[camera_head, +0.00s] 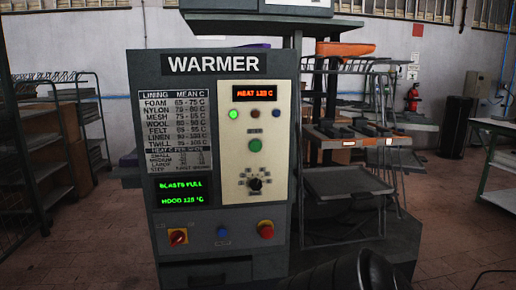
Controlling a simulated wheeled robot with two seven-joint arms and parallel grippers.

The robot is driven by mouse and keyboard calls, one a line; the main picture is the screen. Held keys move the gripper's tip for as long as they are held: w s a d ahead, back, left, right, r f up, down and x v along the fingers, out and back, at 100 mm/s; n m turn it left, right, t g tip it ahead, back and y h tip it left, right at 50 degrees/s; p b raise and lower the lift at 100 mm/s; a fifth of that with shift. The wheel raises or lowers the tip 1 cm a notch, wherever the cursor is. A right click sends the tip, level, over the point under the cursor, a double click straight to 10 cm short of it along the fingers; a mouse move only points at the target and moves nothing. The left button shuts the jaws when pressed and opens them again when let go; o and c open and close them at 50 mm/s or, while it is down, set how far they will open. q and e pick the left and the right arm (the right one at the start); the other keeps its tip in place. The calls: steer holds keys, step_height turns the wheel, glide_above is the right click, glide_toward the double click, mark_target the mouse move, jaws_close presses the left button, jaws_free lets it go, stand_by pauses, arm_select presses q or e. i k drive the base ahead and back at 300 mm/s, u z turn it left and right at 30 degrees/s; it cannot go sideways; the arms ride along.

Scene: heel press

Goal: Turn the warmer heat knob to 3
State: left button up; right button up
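The warmer (225,80) is a dark grey cabinet standing upright in front of me, with a "WARMER" sign on top. On its cream panel (282,140) is the black heat knob (256,184), with small marks in a ring around it. The marks and the knob's pointer are too small to read. A red display (254,93) above reads "HEAT 125 C". Neither gripper shows, and nothing touches the knob.
A red-yellow switch (178,237), a blue button (222,232) and a red knob (265,229) sit below the panel. A green button (255,146) is above the heat knob. Shelving (345,183) stands close right. A dark rounded shape covers the bottom edge.

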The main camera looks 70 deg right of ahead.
mark_target(256, 185)
steer(key=z, duration=1.75)
steer(key=k, duration=0.65)
steer(key=u, duration=0.7)
steer(key=i, duration=1.15)
steer(key=z, duration=0.6)
